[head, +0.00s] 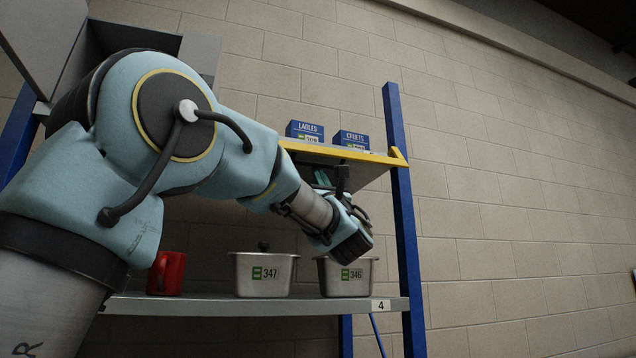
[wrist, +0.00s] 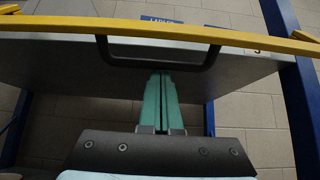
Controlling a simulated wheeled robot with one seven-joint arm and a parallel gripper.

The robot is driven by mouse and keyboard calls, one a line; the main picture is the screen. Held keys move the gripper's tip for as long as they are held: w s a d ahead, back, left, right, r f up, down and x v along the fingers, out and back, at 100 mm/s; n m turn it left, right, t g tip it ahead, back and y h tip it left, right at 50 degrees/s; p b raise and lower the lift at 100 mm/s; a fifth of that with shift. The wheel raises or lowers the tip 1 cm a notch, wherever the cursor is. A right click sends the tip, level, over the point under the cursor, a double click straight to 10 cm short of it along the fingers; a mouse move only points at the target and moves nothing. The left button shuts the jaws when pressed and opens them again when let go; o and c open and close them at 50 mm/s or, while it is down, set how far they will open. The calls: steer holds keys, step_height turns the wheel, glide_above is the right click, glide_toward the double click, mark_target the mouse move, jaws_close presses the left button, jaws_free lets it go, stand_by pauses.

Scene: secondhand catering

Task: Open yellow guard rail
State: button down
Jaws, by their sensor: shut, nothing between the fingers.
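The yellow guard rail (head: 345,153) runs along the front edge of the upper shelf, its right end at the blue post. It crosses the top of the wrist view (wrist: 250,39). A dark bracket-shaped handle (wrist: 205,60) hangs from the rail there. My gripper (head: 322,177) is below the rail in the head view, partly hidden by my arm. In the wrist view my gripper's teal fingers (wrist: 160,76) are together and empty, their tips just below the handle bar. I cannot tell whether they touch it. My arm hides the rail's left part in the head view.
Blue boxes marked LADLES (head: 305,130) and CRUETS (head: 352,139) stand on the upper shelf. The lower shelf (head: 215,306) holds a red mug (head: 167,274) and metal pans 347 (head: 264,276) and 346 (head: 345,278). A blue post (head: 404,220) stands at right; space beyond it looks free.

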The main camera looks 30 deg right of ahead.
steer(key=shift+s+g+b, duration=0.55)
steer(key=shift+g+b, duration=0.05)
steer(key=shift+b, duration=1.05)
steer(key=shift+s+a+r+g+b, duration=0.15)
steer(key=shift+s+r+g+b, duration=0.1)
steer(key=shift+s+g+b, duration=0.35)
steer(key=shift+s+a+r+g+b, duration=0.1)
steer(key=shift+s+r+g+b, duration=0.2)
steer(key=shift+s+g, duration=0.4)
steer(key=shift+s+r+b, duration=0.15)
steer(key=shift+r+b, duration=0.1)
steer(key=shift+b, duration=0.25)
steer(key=b, duration=0.8)
glide_toward(319, 164)
step_height(319, 164, down, 3)
steer(key=shift+s+d+f, duration=0.1)
steer(key=shift+s, duration=0.35)
